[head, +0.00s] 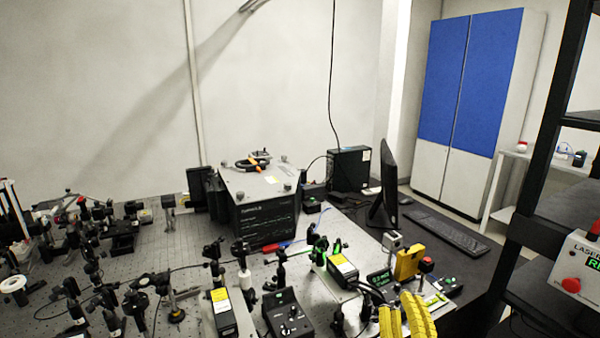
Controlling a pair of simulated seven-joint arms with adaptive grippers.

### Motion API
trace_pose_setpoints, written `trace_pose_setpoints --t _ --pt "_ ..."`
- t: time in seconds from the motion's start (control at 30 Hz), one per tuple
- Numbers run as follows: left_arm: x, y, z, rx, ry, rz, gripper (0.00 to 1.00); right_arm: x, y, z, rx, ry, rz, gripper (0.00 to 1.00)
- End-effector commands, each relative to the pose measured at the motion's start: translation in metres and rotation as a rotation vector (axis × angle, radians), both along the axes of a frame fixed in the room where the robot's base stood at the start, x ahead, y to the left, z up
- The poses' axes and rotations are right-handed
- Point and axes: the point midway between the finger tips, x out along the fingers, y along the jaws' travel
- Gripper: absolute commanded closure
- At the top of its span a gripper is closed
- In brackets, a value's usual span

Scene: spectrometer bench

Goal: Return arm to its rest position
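The two yellow ribbed fingers of my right gripper (403,307) show at the bottom edge of the head view, right of centre. They stand side by side over the near part of the bench, and the rest of the gripper is cut off by the frame. Nothing is clearly seen between them, and I cannot tell from this angle whether they are open or shut. My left gripper and arm are not in view.
A large black spectrometer box (262,205), monitor (384,190) and keyboard (447,231) lie farther back. A black rack (545,150) rises at right.

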Motion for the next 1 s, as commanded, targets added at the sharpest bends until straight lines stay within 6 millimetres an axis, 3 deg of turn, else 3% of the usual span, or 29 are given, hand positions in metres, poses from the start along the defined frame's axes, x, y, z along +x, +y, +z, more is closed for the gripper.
trace_pose_setpoints --t 0.03,0.2,0.3,0.4,0.6,0.87,1.0 --pt "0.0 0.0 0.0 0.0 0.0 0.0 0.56 -0.009 -0.015 -0.029 0.037 0.093 -0.052 0.64" --pt "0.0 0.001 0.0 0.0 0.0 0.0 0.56 -0.052 -0.058 -0.12 0.127 0.4 -0.206 0.64" --pt "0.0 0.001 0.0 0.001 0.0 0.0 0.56 -0.085 -0.075 -0.166 0.159 0.566 -0.278 0.64" --pt "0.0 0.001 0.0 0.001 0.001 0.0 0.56 -0.115 -0.086 -0.199 0.177 0.698 -0.328 0.64" --pt "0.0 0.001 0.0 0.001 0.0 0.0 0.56 -0.166 -0.097 -0.241 0.195 0.888 -0.389 0.64" --pt "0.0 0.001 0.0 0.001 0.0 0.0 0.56 -0.225 -0.105 -0.278 0.203 1.085 -0.44 0.64" --pt "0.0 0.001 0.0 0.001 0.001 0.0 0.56 -0.218 -0.098 -0.309 0.215 1.116 -0.421 0.64"
